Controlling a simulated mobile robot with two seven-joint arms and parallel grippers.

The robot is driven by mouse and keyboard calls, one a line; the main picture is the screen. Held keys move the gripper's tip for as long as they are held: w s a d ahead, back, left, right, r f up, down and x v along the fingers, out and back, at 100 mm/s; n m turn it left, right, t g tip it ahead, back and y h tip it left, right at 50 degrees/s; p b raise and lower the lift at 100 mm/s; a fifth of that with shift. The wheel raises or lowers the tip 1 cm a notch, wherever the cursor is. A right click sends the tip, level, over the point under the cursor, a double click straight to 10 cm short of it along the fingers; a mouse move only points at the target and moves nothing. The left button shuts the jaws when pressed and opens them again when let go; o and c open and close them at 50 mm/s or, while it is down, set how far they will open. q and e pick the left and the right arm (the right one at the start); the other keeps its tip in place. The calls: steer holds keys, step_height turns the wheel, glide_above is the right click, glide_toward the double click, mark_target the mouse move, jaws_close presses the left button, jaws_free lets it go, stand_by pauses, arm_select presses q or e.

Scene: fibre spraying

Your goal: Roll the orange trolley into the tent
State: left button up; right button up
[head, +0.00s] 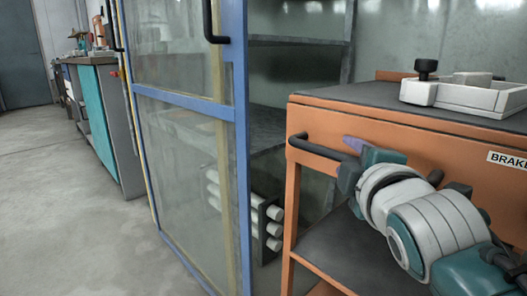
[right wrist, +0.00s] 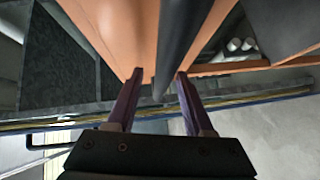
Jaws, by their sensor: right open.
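The orange trolley (head: 400,125) stands at the right of the head view, with a dark top and a dark lower shelf. Its black bar handle (head: 318,148) sticks out at the near left end. The tent (head: 240,120) has a blue frame and clear panels; its open side shows just behind and left of the trolley. My right gripper (head: 351,157) is at the handle. In the right wrist view its purple fingers (right wrist: 160,74) are open, with the black handle bar (right wrist: 180,40) running between them. Contact cannot be told. My left gripper is out of view.
A white tray-like fixture (head: 465,93) with a black knob sits on the trolley top. White rolls (head: 274,228) on a rack and grey shelves (head: 285,118) show inside the tent. A teal-fronted workbench (head: 95,110) stands farther left. The floor (head: 70,220) at left is clear.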

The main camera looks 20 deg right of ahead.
steer(key=shift+w+d+f, duration=0.1)
steer(key=shift+w, duration=0.35)
steer(key=shift+s, duration=0.15)
steer(key=shift+c, duration=0.8)
jaws_close()
steer(key=shift+f, duration=0.1)
